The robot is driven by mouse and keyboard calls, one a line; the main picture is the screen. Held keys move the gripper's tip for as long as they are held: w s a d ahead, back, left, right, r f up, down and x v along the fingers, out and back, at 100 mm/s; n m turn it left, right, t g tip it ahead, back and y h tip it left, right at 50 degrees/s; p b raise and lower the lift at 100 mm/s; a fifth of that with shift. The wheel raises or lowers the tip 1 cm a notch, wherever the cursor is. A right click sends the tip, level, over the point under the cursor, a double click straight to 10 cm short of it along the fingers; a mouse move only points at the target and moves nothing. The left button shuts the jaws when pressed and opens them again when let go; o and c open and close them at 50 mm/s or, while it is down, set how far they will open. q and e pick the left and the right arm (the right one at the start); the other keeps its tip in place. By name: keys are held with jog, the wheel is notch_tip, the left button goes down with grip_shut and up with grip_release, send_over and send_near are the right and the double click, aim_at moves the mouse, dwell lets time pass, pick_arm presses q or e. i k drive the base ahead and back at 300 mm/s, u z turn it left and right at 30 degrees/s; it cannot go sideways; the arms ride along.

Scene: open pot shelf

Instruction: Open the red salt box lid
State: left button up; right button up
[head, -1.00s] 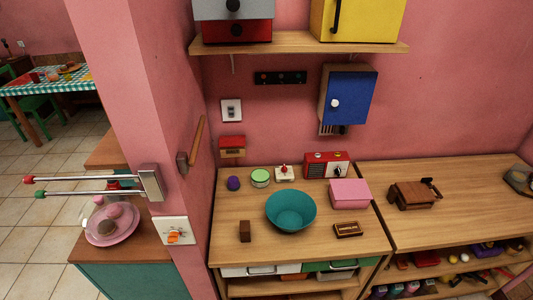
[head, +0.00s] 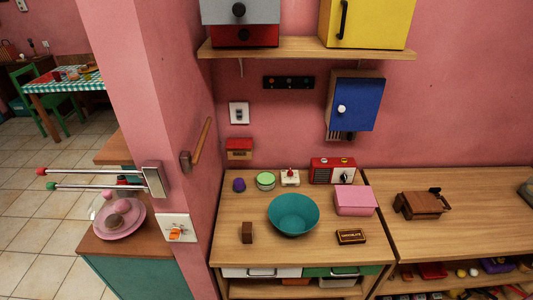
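The red salt box (head: 239,149) hangs on the pink wall, just above the back left corner of the wooden counter. Its red lid (head: 239,143) is on top and looks shut over a brown wooden body. It is small in the head view. Neither of my grippers shows in the head view.
Below on the counter (head: 240,208) stand a purple ball (head: 239,185), a green-lidded jar (head: 265,181), a teal bowl (head: 293,214), a red radio (head: 333,170) and a pink box (head: 355,201). A wall rack (head: 100,180) with two rods juts out left. A wooden shelf (head: 305,50) is above.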

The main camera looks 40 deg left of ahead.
aim_at(238, 142)
jog(key=k, duration=0.75)
jog(key=u, duration=1.3)
jog(key=i, duration=0.5)
